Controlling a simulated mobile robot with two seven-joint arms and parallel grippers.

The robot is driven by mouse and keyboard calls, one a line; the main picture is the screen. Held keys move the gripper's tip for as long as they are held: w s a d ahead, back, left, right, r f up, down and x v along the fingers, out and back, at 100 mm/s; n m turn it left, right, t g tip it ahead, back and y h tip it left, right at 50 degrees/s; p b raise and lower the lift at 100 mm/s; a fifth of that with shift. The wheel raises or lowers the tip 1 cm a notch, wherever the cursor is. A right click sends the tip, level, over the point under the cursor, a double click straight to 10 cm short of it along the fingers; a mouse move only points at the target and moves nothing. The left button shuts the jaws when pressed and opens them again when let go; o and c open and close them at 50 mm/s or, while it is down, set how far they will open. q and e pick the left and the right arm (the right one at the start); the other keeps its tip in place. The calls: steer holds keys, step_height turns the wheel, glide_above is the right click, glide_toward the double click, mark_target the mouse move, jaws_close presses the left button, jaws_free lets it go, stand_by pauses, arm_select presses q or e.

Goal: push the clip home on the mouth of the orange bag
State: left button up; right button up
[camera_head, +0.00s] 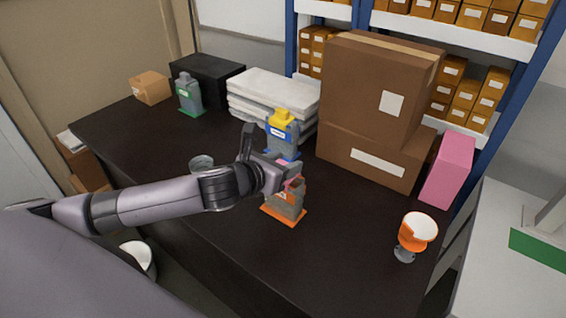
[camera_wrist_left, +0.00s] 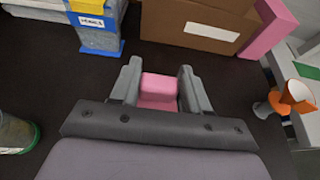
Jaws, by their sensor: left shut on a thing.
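The orange bag (camera_head: 287,205) is a grey bag with an orange label, standing upright on an orange mat (camera_head: 270,212) near the middle of the dark table. My left gripper (camera_head: 287,174) is at the top of this bag and partly hides its mouth. In the left wrist view my left gripper (camera_wrist_left: 159,80) is shut on a pink clip (camera_wrist_left: 158,88), which sits between the two fingers. A bit of the pink clip also shows at the bag's top in the head view. I cannot tell how far it sits on the mouth. The orange bag is hidden in the wrist view.
A bag with a yellow top (camera_head: 283,125) stands just behind, on blue. A bag on a green mat (camera_head: 188,94) is farther left. Stacked cartons (camera_head: 375,110) and a pink box (camera_head: 448,170) stand behind right. An orange cup (camera_head: 415,232) is at right. A grey container (camera_head: 201,164) stands left.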

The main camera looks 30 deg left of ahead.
arm_select(q)
steer(key=shift+f, duration=0.2)
steer(key=o, duration=0.4)
steer(key=shift+f+p, duration=0.1)
steer(key=shift+p, duration=0.25)
stand_by(0.4)
steer(key=o, duration=0.7)
steer(key=shift+o, duration=0.4)
steer(key=shift+r+p, duration=1.05)
steer(key=shift+r, duration=2.75)
